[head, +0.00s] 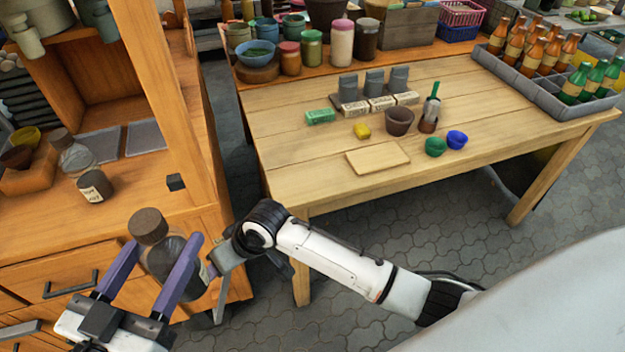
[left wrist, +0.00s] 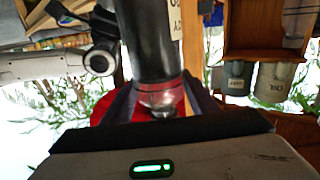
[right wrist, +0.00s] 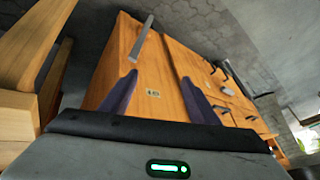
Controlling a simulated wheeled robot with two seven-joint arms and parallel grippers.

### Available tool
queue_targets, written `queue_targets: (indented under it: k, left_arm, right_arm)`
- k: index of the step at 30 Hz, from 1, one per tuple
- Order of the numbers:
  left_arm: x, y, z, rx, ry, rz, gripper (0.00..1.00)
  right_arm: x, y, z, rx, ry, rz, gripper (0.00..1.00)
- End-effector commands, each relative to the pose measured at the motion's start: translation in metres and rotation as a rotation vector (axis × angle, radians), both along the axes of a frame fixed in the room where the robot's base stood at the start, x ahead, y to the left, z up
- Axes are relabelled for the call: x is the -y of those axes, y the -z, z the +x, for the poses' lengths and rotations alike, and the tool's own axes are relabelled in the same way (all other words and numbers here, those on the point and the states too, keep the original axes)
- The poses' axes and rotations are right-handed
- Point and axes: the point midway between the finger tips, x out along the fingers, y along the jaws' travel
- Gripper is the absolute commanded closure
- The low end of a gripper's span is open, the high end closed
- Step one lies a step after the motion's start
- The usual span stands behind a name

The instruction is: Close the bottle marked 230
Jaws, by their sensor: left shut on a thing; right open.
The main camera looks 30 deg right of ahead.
Motion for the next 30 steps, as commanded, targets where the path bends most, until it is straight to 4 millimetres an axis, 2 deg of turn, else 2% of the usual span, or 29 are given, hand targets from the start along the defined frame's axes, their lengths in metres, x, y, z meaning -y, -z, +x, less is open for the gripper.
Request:
queue_targets:
  k: [1,3,8,15,21,24,30]
  left_arm:
    - [0.000,-0.002,0.000,0.004,0.001,-0.002,1.00]
    - [0.000,-0.002,0.000,0.004,0.001,-0.002,1.00]
    - [0.000,-0.002,0.000,0.004,0.001,-0.002,1.00]
    - [0.000,-0.002,0.000,0.004,0.001,-0.002,1.00]
    - [0.000,-0.002,0.000,0.004,0.001,-0.002,1.00]
    - [0.000,-0.002,0.000,0.004,0.001,-0.002,1.00]
    - [0.000,-0.002,0.000,0.004,0.001,-0.002,1.00]
  right_arm:
    - [0.002,0.013,-0.014,0.007,0.015,0.025,0.44]
    - [0.007,0.026,-0.029,0.033,0.036,0.054,0.44]
    - [0.029,0.050,-0.064,0.098,0.095,0.090,0.44]
    - [0.083,0.074,-0.124,0.208,0.181,0.059,0.44]
    - [0.130,0.078,-0.171,0.288,0.217,-0.016,0.44]
    - [0.146,0.077,-0.188,0.315,0.221,-0.049,0.44]
    - [0.160,0.074,-0.202,0.342,0.221,-0.081,0.44]
